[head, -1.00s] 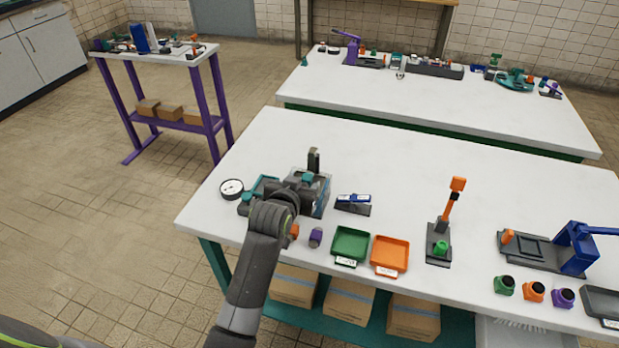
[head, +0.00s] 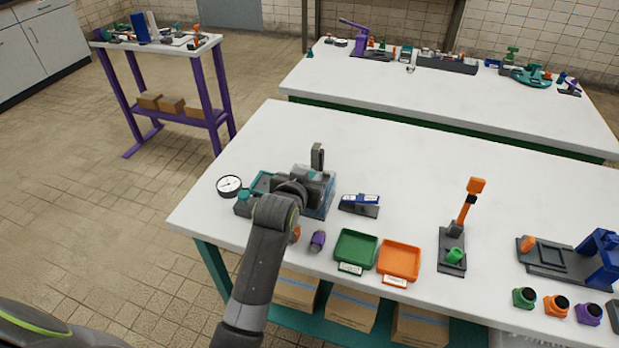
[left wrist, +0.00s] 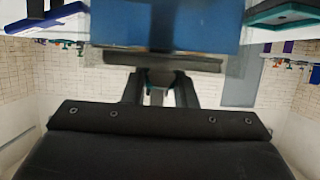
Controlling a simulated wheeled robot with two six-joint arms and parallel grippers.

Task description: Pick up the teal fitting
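My left gripper (head: 312,180) is over the blue-and-grey fixture near the left end of the front table, and its wrist covers part of the fixture. In the left wrist view, the two dark fingers (left wrist: 159,90) stand apart. Small teal edges show between them, likely the teal fitting (left wrist: 148,90), mostly hidden; contact with the fingers cannot be made out. The fixture's blue block (left wrist: 180,25) fills the top middle of that view. In the head view the fitting is not clearly seen. My right gripper is not in view.
A gauge (head: 229,185) and a teal-edged tray (head: 262,182) lie left of the fixture. A dark upright post (head: 317,157) stands behind the gripper. Green (head: 356,248) and orange (head: 399,260) trays and a purple part (head: 317,240) lie in front. The table's back middle is clear.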

